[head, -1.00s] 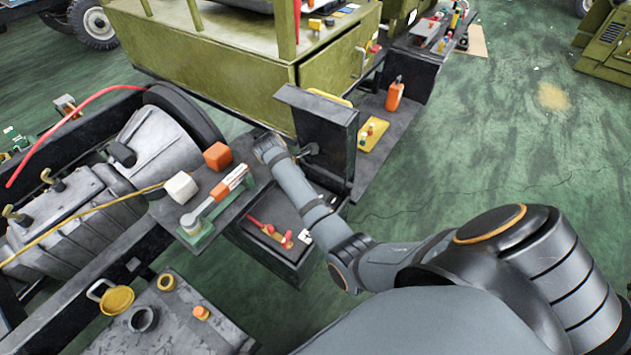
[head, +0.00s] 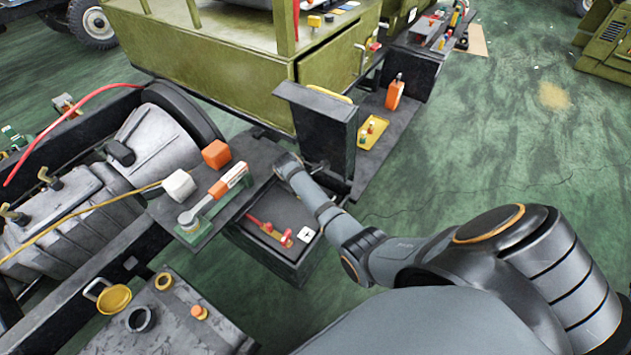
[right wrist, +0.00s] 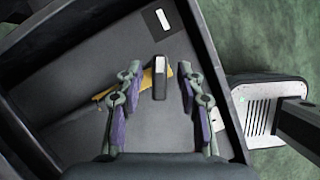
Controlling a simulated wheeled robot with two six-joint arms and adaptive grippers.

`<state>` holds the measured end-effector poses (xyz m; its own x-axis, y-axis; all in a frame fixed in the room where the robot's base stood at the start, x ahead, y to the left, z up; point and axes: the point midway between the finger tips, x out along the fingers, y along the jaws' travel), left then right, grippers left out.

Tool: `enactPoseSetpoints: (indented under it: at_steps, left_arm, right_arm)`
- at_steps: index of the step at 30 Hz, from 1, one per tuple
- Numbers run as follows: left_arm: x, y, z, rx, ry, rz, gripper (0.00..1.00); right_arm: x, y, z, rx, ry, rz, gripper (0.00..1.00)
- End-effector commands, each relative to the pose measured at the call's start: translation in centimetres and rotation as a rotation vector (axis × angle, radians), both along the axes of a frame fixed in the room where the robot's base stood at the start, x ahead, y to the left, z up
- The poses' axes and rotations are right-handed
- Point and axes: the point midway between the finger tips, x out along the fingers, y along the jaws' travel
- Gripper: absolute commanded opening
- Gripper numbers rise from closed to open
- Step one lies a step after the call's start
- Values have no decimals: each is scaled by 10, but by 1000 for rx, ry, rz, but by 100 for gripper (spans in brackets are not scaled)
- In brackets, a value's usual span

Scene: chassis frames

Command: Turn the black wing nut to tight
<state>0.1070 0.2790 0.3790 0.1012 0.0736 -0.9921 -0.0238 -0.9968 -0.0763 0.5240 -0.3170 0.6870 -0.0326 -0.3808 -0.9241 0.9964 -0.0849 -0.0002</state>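In the right wrist view, my right gripper (right wrist: 160,108) is open, with its two fingers apart over a dark open box (right wrist: 62,82). A small black upright piece with a pale top (right wrist: 159,80) stands between the fingers, near their tips, with a gap on both sides. It may be the black wing nut, but its wings cannot be made out. A yellow plate (right wrist: 108,91) shows partly behind the left finger. In the head view, my right arm's end is over the box's far side and hides the gripper. My left gripper is not in view.
A dark upright panel (head: 322,118) stands beyond my wrist. A shelf with a white block (head: 178,184) and an orange block (head: 216,153) is to the left.

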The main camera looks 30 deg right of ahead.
Motion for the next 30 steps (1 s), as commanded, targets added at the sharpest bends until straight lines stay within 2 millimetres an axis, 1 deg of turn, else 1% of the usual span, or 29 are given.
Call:
enactPoseSetpoints:
  at_steps: [1, 8, 20, 26, 30]
  left_arm:
    - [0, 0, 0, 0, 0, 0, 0]
    - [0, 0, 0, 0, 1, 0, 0]
    - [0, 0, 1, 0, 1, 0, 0]
    - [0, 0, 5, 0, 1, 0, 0]
    - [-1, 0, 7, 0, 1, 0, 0]
  right_arm:
    - [0, 0, 0, 0, 0, 0, 32]
    - [0, 0, 0, 0, 0, 0, 1]
    - [0, 0, 1, 0, 1, -30, 0]
    - [1, 0, 2, -1, 1, -129, 0]
    - [2, 0, 2, -1, 1, -243, 0]
